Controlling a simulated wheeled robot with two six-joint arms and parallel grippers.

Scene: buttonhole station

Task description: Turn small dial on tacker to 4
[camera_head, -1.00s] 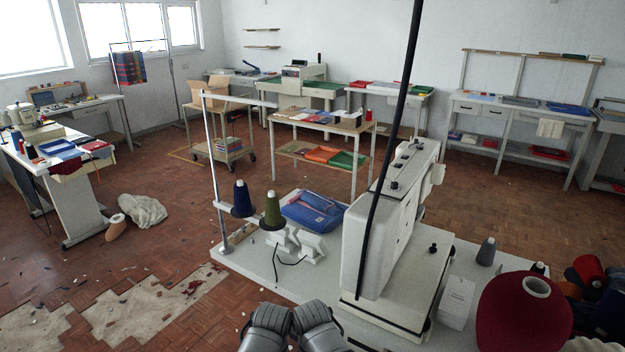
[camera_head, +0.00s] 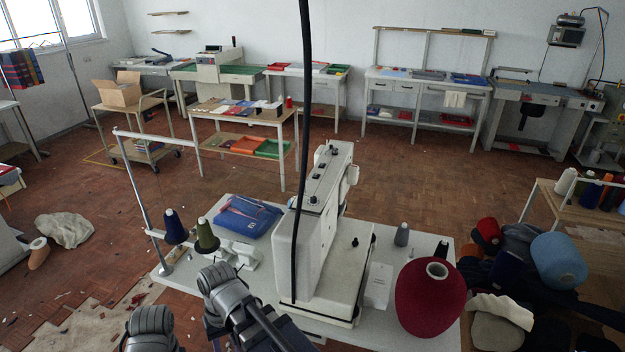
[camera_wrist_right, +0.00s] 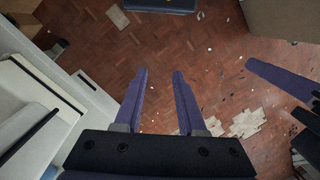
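The tacker, a white machine (camera_head: 315,240), stands on the pale table in the middle of the head view. Small black knobs show on its top, and a black knob (camera_head: 354,242) stands on its base at the right. I cannot read any numbers on a dial. My right gripper (camera_wrist_right: 162,73) is open and empty in its wrist view, with its purple fingers apart above the floor. In the head view my arms show at the bottom, left of the tacker, without clear fingertips. A purple finger (camera_wrist_right: 282,78) at the right of the wrist view seems to be my left gripper's; its opening cannot be told.
A blue cone (camera_head: 174,227), a green cone (camera_head: 206,236) and a blue pouch (camera_head: 245,216) are left of the tacker. A large red cone (camera_head: 430,300) and a white card box (camera_head: 377,286) are right of it. A black pole (camera_head: 304,120) crosses in front.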

